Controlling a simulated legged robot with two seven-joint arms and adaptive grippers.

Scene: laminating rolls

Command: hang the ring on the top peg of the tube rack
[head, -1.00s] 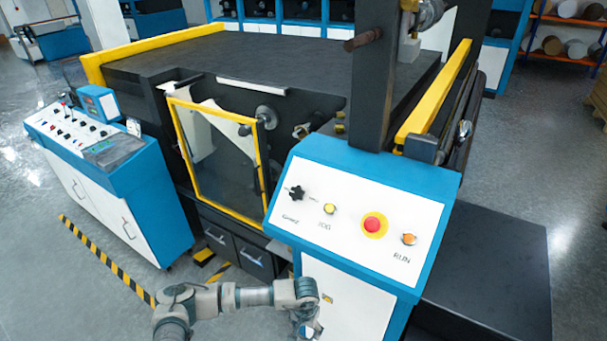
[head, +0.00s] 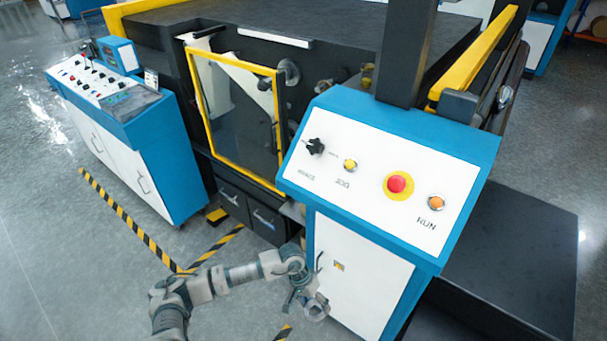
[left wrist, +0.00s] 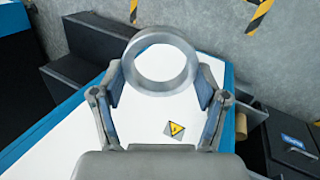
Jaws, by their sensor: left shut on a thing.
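My left gripper (head: 309,297) is low in front of the white cabinet door under the control console. It is shut on a grey ring (head: 317,312), which is small in the head view. In the left wrist view the ring (left wrist: 160,34) sits at the fingertips of the left gripper (left wrist: 160,88), its open middle facing the camera. The two fingers flank its lower part. I cannot make out the tube rack or its top peg in these views. My right gripper is not in view.
The blue console (head: 395,183) with knob and buttons stands right beside the left gripper. A machine with a yellow-framed guard (head: 236,110) is behind. A second control cabinet (head: 130,150) is at left. A tan cylinder end (left wrist: 241,126) shows beside the console. Floor at lower left is clear.

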